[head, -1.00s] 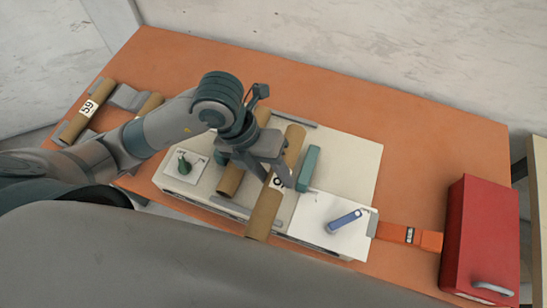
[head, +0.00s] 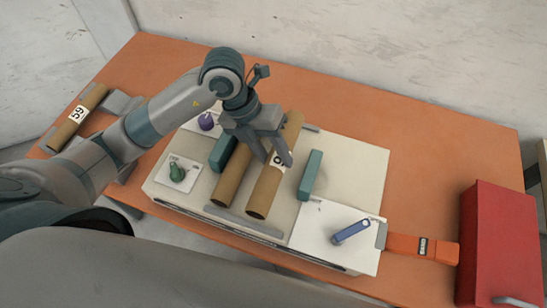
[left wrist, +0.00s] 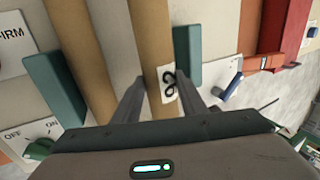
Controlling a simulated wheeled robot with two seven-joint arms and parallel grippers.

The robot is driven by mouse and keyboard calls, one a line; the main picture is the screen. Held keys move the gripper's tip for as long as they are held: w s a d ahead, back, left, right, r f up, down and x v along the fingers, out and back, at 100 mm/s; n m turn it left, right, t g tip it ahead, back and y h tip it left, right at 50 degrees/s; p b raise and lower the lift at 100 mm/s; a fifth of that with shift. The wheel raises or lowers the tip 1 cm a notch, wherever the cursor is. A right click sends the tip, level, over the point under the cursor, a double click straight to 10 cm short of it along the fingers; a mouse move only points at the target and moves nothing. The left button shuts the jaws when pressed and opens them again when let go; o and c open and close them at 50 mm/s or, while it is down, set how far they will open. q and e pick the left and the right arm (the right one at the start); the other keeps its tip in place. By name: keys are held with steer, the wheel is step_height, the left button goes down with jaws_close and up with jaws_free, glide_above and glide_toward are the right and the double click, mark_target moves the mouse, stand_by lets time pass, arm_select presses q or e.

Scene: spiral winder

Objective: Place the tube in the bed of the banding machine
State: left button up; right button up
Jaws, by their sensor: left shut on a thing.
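My left gripper (head: 278,158) is shut on a brown cardboard tube (head: 267,193) with a white number label, also in the left wrist view (left wrist: 152,35). The banding machine (head: 350,165) is a cream box. The held tube is over its bed, between two teal blocks: the left one (head: 222,154) and the right one (head: 311,175). A second brown tube (head: 231,178) lies beside it on the left, roughly parallel; it also shows in the left wrist view (left wrist: 82,50). I cannot tell whether the held tube touches the bed. My right gripper is not in view.
A green knob (head: 177,170) and a purple knob (head: 206,121) are on the machine's left side. A blue lever (head: 351,231) is on its front right panel. An orange strap-like part (head: 420,246) leads to a red box (head: 495,240). Another labelled tube (head: 78,117) lies at far left.

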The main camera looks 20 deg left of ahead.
mark_target(273, 160)
arm_select(q)
steer(key=shift+w+a+f, duration=0.15)
steer(key=shift+w+f, duration=0.3)
steer(key=shift+w, duration=0.25)
steer(key=shift+s+f+p, duration=0.1)
steer(key=shift+f+p, duration=0.65)
steer(key=shift+f, duration=1.25)
steer(key=o, duration=0.6)
steer(key=shift+f, duration=0.15)
steer(key=shift+o, duration=1)
steer(key=shift+r, duration=0.2)
